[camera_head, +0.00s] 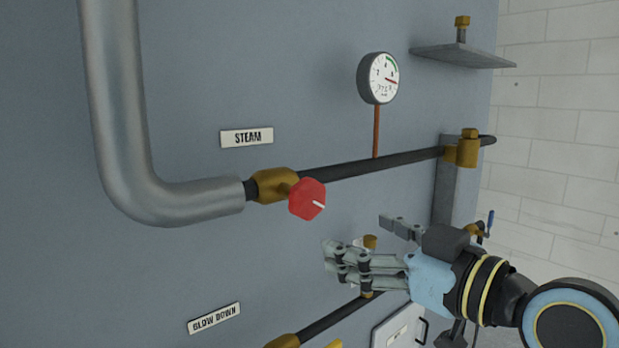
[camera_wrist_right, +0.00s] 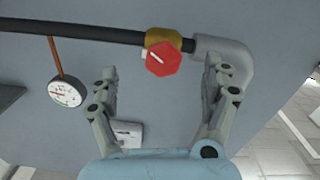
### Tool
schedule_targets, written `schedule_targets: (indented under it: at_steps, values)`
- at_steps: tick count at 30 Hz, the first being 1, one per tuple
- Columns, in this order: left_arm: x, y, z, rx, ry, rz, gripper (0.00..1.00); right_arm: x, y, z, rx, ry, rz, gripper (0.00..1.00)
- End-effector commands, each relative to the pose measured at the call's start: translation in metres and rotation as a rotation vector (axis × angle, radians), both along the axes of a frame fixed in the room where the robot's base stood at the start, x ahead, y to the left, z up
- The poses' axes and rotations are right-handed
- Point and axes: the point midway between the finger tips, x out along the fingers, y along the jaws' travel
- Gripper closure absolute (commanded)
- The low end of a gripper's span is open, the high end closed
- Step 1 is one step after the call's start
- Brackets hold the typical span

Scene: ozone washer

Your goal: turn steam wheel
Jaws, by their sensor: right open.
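The steam wheel is a red hexagonal knob (camera_head: 307,199) with a white pointer mark, on a brass valve (camera_head: 272,185) in the dark pipe below the STEAM label (camera_head: 247,137). In the right wrist view the red knob (camera_wrist_right: 163,59) shows ahead, between and beyond the fingertips. My right gripper (camera_head: 362,240) is open and empty, below and to the right of the knob in the head view, apart from it. Its open fingers (camera_wrist_right: 160,85) also show in the wrist view. My left gripper is not in view.
A thick silver pipe (camera_head: 120,110) bends into the valve from the left. A round gauge (camera_head: 379,79) stands on a copper stem above the dark pipe (camera_head: 400,157). A lower pipe (camera_head: 335,318) runs near the BLOW DOWN label (camera_head: 214,318). A grey shelf (camera_head: 460,56) juts out at upper right.

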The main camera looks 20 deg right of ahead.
Motion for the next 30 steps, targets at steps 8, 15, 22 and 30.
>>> schedule_targets:
  at_steps: [8,15,22,30]
  values:
    - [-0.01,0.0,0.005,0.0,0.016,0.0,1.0,0.016,0.015,0.03,0.005,-0.049,0.02,0.18]
    - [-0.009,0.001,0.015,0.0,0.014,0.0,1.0,0.062,0.032,0.03,0.003,-0.048,0.021,0.18]
    - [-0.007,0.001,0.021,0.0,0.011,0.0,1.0,0.09,0.042,0.028,0.0,-0.046,0.022,0.18]
    - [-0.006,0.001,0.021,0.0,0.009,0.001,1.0,0.095,0.044,0.027,-0.001,-0.045,0.022,0.18]
